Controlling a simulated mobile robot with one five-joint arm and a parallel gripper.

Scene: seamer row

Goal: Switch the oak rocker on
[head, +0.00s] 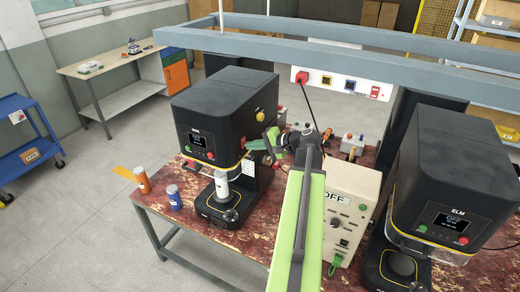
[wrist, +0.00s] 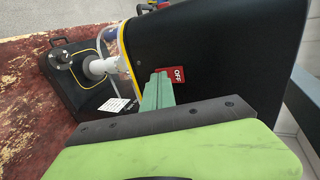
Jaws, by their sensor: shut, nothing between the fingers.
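The left black seamer (head: 225,115) stands on the bench; its name label is too small to read. In the wrist view a red rocker (wrist: 179,74) marked OFF sits on the side of a black machine body (wrist: 225,60). My gripper (wrist: 158,78) is shut and empty, its green fingertips just left of the rocker; I cannot tell whether they touch it.
A second seamer marked ELM (head: 445,160), its display reading OFF, stands at the right. A cream control box (head: 345,205) marked OFF stands between them. Orange (head: 142,180) and blue (head: 174,197) cans stand at the bench's left edge. A grey overhead frame (head: 270,42) crosses above.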

